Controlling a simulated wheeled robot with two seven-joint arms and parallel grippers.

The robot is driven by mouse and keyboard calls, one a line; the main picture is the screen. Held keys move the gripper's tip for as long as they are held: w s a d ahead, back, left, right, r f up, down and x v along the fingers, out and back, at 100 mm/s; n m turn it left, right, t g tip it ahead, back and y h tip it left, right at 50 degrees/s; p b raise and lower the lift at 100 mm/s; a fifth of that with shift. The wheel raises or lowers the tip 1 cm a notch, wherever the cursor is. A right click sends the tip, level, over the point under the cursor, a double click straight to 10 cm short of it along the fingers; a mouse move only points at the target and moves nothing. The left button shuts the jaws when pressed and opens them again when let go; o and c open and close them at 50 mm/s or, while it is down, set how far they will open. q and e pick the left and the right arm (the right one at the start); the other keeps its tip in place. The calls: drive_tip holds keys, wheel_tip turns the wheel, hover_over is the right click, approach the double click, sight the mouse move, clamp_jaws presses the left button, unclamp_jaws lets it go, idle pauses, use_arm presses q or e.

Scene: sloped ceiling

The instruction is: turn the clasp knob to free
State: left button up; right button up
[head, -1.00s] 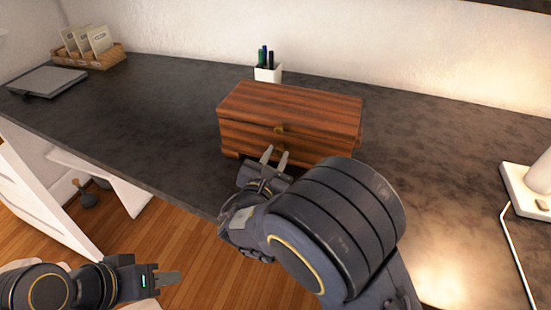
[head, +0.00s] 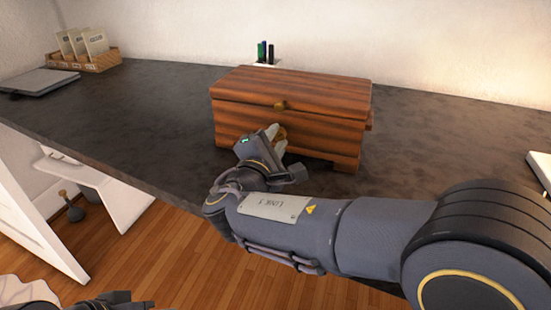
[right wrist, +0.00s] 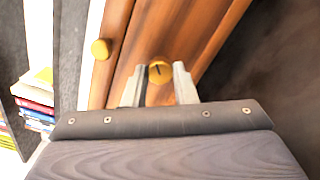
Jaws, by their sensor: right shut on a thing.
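A reddish-brown striped wooden box (head: 240,128) stands on the dark desk with its lid down. A small brass lid knob (head: 281,105) sits at the lid's front edge; it also shows in the right wrist view (right wrist: 101,49). My right gripper (head: 274,135) is at the box's front, shut on the round brass clasp knob (right wrist: 160,72) below the lid. In the right wrist view the clasp knob sits between the two fingertips, with a short dark line on its face. My left gripper (head: 122,299) is partly cut off at the bottom left; its jaws are unclear.
The dark desk (head: 160,105) is clear to the left of the box. A pen holder with pens (head: 264,52) stands close behind it. A card tray (head: 90,58) and a flat grey device (head: 38,82) are at far left. A white object (head: 541,168) is at the right edge.

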drive_tip(key=m+b, duration=0.4)
drive_tip(key=b, duration=0.1)
drive_tip(key=m+b, duration=0.2)
drive_tip(key=b, duration=0.1)
drive_tip(key=shift+f, duration=0.35)
drive_tip(key=shift+r+m+b, duration=0.25)
drive_tip(key=shift+m+b, duration=0.75)
drive_tip(key=shift+b, duration=0.4)
drive_tip(key=o, duration=1)
drive_tip(key=shift+r, duration=0.1)
drive_tip(key=shift+s, duration=0.1)
drive_tip(key=p+v, duration=0.1)
drive_tip(key=v, duration=0.6)
drive_tip(key=shift+r+p, duration=0.1)
drive_tip(key=shift+p, duration=0.3)
drive_tip(key=shift+s+a, duration=0.1)
drive_tip(key=shift+s, duration=0.15)
